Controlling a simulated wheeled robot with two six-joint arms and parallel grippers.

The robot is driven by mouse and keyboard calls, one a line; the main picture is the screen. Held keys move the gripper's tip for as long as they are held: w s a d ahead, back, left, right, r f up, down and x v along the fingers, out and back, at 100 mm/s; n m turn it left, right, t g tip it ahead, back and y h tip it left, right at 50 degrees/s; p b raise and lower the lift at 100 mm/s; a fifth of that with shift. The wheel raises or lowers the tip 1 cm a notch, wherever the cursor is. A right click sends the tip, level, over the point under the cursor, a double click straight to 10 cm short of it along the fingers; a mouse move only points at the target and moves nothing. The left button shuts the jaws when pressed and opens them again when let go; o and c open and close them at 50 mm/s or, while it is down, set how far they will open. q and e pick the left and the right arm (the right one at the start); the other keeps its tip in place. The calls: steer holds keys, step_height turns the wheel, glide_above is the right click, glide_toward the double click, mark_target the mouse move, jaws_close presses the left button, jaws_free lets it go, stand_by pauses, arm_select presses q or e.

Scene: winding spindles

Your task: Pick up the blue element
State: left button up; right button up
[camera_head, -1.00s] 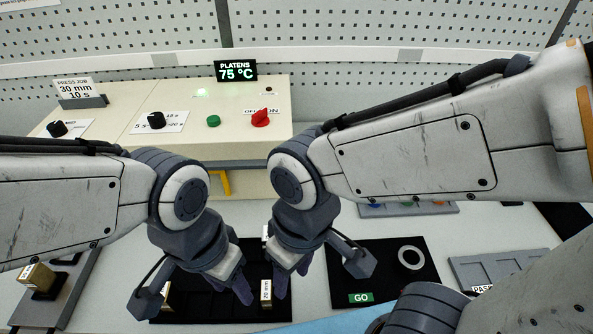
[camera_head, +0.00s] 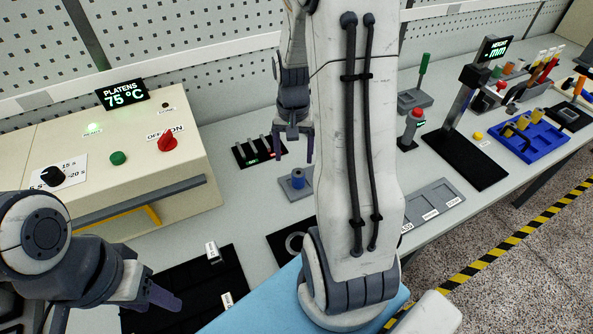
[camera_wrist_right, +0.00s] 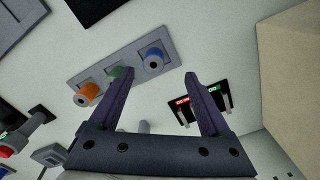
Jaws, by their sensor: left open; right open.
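The blue element (camera_head: 298,180) is a small upright cylinder on a grey tray (camera_head: 286,192), left of my right forearm in the head view. In the right wrist view the blue element (camera_wrist_right: 153,60) shows a dark hole in its end and sits at the right end of the tray (camera_wrist_right: 137,45). A green element (camera_wrist_right: 116,74) and an orange element (camera_wrist_right: 88,94) are beside it. My right gripper (camera_head: 296,150) is open and empty above the tray, apart from the blue element.
A press console (camera_head: 170,190) stands at the left. A black rack (camera_head: 250,153) is behind the tray. A grey ring (camera_head: 294,242) lies on a black mat, partly behind my arm. A blue holder (camera_head: 530,138) and a height gauge (camera_head: 470,95) stand at the right.

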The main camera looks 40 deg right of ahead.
mark_target(299, 172)
steer(key=f, duration=0.3)
steer(key=d+f, duration=0.1)
steer(key=f, duration=0.1)
steer(key=shift+s+f, duration=0.1)
steer(key=f, duration=0.1)
steer(key=f+p, duration=0.1)
steer(key=f, duration=0.2)
steer(key=shift+w+d+f+p, duration=0.2)
steer(key=shift+d+f+p, duration=0.05)
steer(key=shift+d+p, duration=0.15)
steer(key=shift+f, duration=0.45)
jaws_close()
